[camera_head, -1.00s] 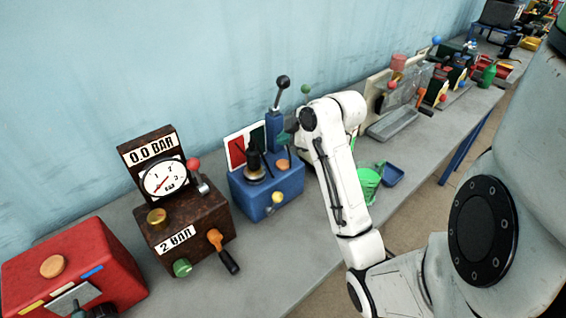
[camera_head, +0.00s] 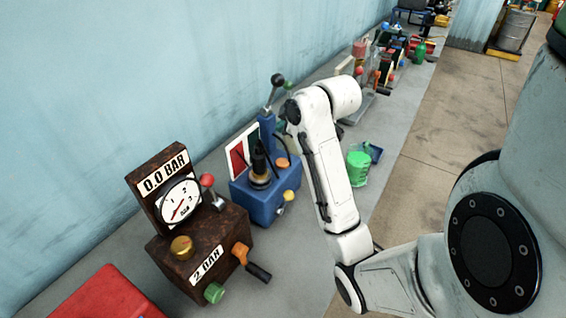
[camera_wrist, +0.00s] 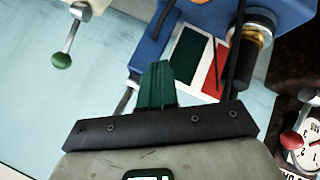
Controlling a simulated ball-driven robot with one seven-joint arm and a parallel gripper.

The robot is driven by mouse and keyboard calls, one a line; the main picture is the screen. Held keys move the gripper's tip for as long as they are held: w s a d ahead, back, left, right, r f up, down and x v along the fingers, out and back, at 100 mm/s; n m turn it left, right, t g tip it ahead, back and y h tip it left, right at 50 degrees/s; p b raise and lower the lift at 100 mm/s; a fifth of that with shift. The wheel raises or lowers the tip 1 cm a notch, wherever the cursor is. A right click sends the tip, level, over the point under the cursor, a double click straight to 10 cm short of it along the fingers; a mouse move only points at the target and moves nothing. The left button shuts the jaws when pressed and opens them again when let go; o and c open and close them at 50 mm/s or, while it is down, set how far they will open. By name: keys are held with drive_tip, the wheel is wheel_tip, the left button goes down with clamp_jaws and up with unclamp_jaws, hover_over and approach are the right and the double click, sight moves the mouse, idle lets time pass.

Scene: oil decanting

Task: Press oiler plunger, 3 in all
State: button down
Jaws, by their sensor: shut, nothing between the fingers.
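A blue box (camera_head: 262,203) stands on the bench beside the wall. It carries a black and brass fitting (camera_head: 259,168), a red and green card and a tall lever with a black ball (camera_head: 278,80). I cannot tell for certain which part is the oiler plunger. In the wrist view the brass and black fitting (camera_wrist: 257,30) is at the upper right and the card (camera_wrist: 201,60) is near the middle. My gripper (camera_wrist: 157,72) has its green fingers together, empty, in front of the blue stand. In the head view my arm largely hides the gripper.
A brown pressure unit (camera_head: 205,245) reading 0.0 BAR stands left of the blue box. A red box (camera_head: 108,295) is at the lower left. A green cup (camera_head: 358,168) is right of my arm. A green-ball lever (camera_wrist: 62,60) shows in the wrist view.

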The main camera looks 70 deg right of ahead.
drive_tip(key=shift+f, duration=0.15)
drive_tip(key=b, duration=0.8)
hover_over(284, 164)
wheel_tip(284, 164, down, 8)
drive_tip(key=shift+r, duration=0.15)
drive_tip(key=shift+f, duration=0.45)
drive_tip(key=shift+f, duration=0.1)
idle(1.3)
drive_tip(key=shift+f, duration=0.3)
drive_tip(key=shift+f+b, duration=0.35)
drive_tip(key=shift+f, duration=0.25)
idle(0.9)
drive_tip(key=shift+r, duration=0.15)
drive_tip(key=shift+r+p, duration=0.85)
drive_tip(key=shift+p, duration=0.2)
